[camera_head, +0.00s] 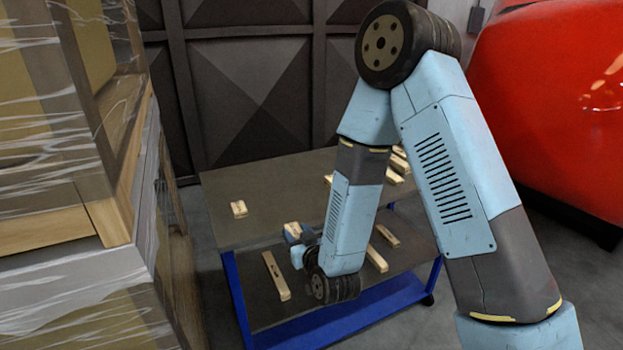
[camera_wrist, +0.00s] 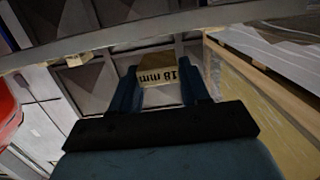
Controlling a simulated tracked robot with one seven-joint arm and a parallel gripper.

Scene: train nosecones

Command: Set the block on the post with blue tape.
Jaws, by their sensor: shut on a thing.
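My gripper (camera_head: 298,238) is near the front of the cart, partly hidden behind my wrist link. It is shut on a pale wooden block (camera_head: 291,228). In the wrist view the block (camera_wrist: 159,77) sits between the two blue fingers of my gripper (camera_wrist: 160,88), with "18 mm" printed on it upside down. A wooden piece (camera_head: 276,276) lies or stands left of my wrist. Others show at right (camera_head: 377,259) and (camera_head: 387,235). I cannot make out blue tape on any of them, and cannot tell which is the post.
A dark-topped cart with a blue frame (camera_head: 236,290) stands ahead. A small wooden piece (camera_head: 239,209) is on its left, and several more (camera_head: 398,164) at the back right. A wrapped crate (camera_head: 75,265) is close on the left. A red train nose (camera_head: 560,100) is at right.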

